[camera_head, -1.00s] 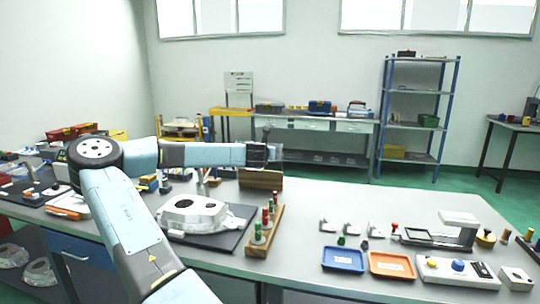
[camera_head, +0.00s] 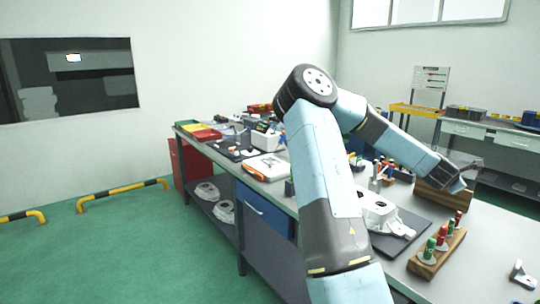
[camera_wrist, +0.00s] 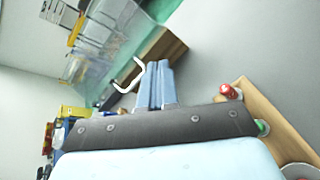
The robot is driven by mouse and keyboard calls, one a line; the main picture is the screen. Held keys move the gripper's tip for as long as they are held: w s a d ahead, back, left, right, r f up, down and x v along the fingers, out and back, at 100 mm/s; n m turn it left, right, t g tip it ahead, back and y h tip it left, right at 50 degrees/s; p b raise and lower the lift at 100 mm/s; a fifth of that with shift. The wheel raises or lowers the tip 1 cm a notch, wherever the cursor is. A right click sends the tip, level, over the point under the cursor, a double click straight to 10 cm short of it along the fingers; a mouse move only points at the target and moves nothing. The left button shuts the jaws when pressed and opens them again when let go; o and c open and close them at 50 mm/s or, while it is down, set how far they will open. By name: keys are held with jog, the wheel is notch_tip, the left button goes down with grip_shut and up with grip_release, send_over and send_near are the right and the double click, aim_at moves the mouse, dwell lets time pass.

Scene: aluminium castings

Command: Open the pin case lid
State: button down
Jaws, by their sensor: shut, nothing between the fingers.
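The pin case looks to be the brown wooden box (camera_head: 432,197) on the workbench, behind the grey mat. In the wrist view the wooden box (camera_wrist: 163,44) lies just beyond my fingers. A clear panel, apparently its lid (camera_wrist: 92,48), seems to stand raised from it, with a white bar handle (camera_wrist: 129,76). The clear panel also shows faintly in the head view (camera_head: 470,163). My gripper (camera_head: 468,182) is over the box, close to the panel. In the wrist view my fingers (camera_wrist: 156,80) are together and empty, beside the handle. The inside of the box is hidden.
A wooden rack (camera_head: 437,256) with red and green pegs stands in front of the box. A pale casting (camera_head: 385,214) sits on the dark mat (camera_head: 412,240). An orange-and-white case (camera_head: 268,167) lies farther left. Open green floor (camera_head: 120,240) lies left of the bench.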

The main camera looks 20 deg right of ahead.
jog(key=w+a+f+m+y, duration=0.2)
jog(key=w+a+m, duration=0.15)
jog(key=a, duration=0.35)
jog(key=w+a+f+m+y, duration=0.1)
jog(key=w+a+m+y, duration=0.1)
jog(key=a+m, duration=0.3)
jog(key=w+a+r+m+t+y, duration=0.1)
jog(key=w+a+r+y, duration=0.1)
jog(key=a, duration=0.8)
jog(key=w+a+r+m+t+y, duration=0.1)
jog(key=a+r+m+y, duration=0.15)
jog(key=a, duration=0.75)
jog(key=s+a+r+t+y, duration=0.15)
jog(key=a+r, duration=0.25)
jog(key=a, duration=0.4)
jog(key=s+a+r+y, duration=0.2)
jog(key=s+a+r, duration=0.1)
jog(key=a, duration=0.6)
jog(key=s+a+r+m+y, duration=0.1)
jog(key=s+a+r, duration=0.2)
jog(key=s+a, duration=0.8)
jog(key=a, duration=0.2)
jog(key=shift+s+a+r+g, duration=0.35)
jog(key=shift+s, duration=0.05)
